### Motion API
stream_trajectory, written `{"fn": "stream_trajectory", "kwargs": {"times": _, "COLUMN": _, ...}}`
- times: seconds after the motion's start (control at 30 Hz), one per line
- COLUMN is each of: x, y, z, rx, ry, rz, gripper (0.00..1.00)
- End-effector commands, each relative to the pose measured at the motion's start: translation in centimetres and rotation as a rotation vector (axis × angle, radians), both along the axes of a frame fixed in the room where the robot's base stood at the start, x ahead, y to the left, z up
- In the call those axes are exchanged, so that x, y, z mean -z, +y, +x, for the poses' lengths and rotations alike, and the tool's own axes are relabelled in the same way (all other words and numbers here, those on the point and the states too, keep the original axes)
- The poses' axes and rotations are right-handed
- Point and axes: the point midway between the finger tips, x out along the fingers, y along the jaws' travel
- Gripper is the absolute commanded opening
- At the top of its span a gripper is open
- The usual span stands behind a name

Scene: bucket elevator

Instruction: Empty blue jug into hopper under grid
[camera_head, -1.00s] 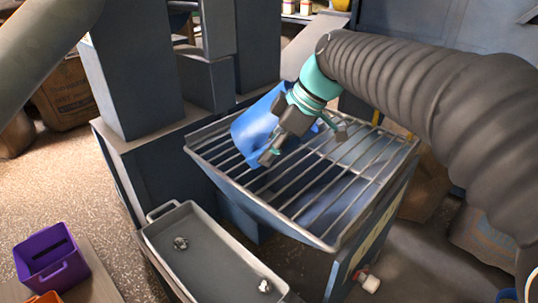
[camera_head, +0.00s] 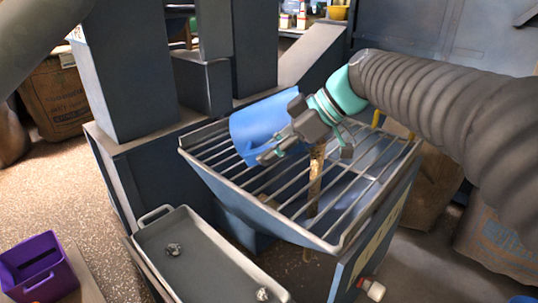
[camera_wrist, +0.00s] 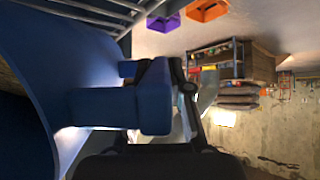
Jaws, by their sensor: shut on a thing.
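The blue jug (camera_head: 258,128) is tilted on its side above the metal grid (camera_head: 222,160) of the hopper (camera_head: 240,202). My gripper (camera_head: 303,136) is shut on the jug's handle (camera_wrist: 105,107), which shows in the wrist view. A brown, grain-like stream (camera_head: 315,182) falls from near the gripper toward the right middle of the grid. The jug's mouth is mostly hidden in the head view. In the wrist view the jug's blue wall (camera_wrist: 75,60) fills the left side, with some brown material at the left edge.
A grey tray (camera_head: 205,258) with small pale lumps stands in front of the hopper. A purple bin (camera_head: 40,268) is at lower left. Dark machine columns (camera_head: 125,70) rise behind the grid at left. A sack (camera_head: 58,100) stands at far left.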

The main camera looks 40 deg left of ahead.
Motion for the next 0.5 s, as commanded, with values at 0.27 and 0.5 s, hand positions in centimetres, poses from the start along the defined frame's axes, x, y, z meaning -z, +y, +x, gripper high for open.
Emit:
{"fn": "stream_trajectory", "kwargs": {"times": 0.27, "x": 0.49, "y": -0.23, "z": 0.17, "rx": 0.001, "ry": 0.032, "rz": 0.053, "gripper": 0.00}}
{"fn": "stream_trajectory", "kwargs": {"times": 0.5, "x": 0.78, "y": -0.45, "z": 0.33, "rx": 0.000, "ry": 0.058, "rz": 0.093, "gripper": 0.00}}
